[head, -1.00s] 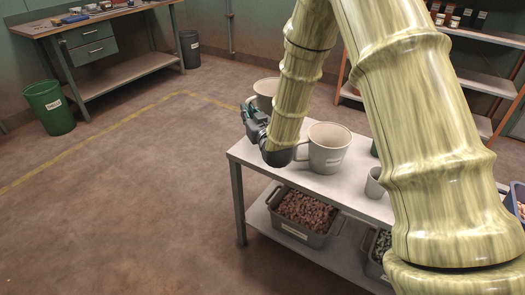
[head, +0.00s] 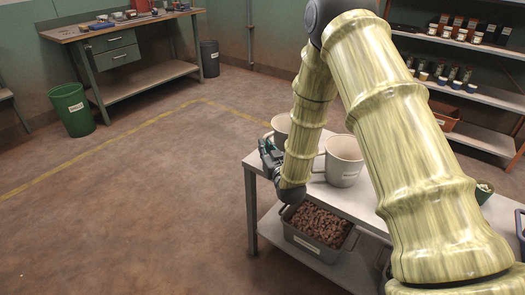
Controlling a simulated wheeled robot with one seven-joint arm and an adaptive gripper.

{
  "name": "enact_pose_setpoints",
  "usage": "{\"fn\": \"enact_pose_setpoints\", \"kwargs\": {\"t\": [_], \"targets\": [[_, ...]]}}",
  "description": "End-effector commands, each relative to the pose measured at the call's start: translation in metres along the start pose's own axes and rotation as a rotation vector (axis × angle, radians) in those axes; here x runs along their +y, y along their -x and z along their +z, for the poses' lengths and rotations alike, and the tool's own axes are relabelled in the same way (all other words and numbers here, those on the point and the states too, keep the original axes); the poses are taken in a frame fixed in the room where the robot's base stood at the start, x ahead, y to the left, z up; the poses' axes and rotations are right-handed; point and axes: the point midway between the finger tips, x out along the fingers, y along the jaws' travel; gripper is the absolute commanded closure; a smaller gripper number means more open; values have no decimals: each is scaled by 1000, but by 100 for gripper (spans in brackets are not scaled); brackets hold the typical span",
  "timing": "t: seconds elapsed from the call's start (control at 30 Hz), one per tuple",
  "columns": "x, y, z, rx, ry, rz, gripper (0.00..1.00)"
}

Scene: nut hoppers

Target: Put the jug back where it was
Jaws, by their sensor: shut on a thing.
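A pale beige jug (head: 281,123) is at the left end of the grey table (head: 256,163), mostly behind my forearm.
A grey bin of brown nuts (head: 318,225) sits on the table's lower shelf. Shelves with jars (head: 470,85) stand at the back right. A green bin (head: 71,110), a workbench (head: 125,30) and a dark bin (head: 209,58) are at the back left. The floor at left is clear.

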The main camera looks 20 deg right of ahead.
Motion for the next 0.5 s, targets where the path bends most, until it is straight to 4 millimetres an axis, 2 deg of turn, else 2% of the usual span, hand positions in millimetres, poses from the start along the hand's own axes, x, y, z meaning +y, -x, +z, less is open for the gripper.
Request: {"fn": "enact_pose_setpoints", "kwargs": {"t": [0.07,0.47,0.5], "targets": [[0,0,7,1,0,0,100],[0,0,12,1,0,0,100],[0,0,11,0,0,0,83]]}}
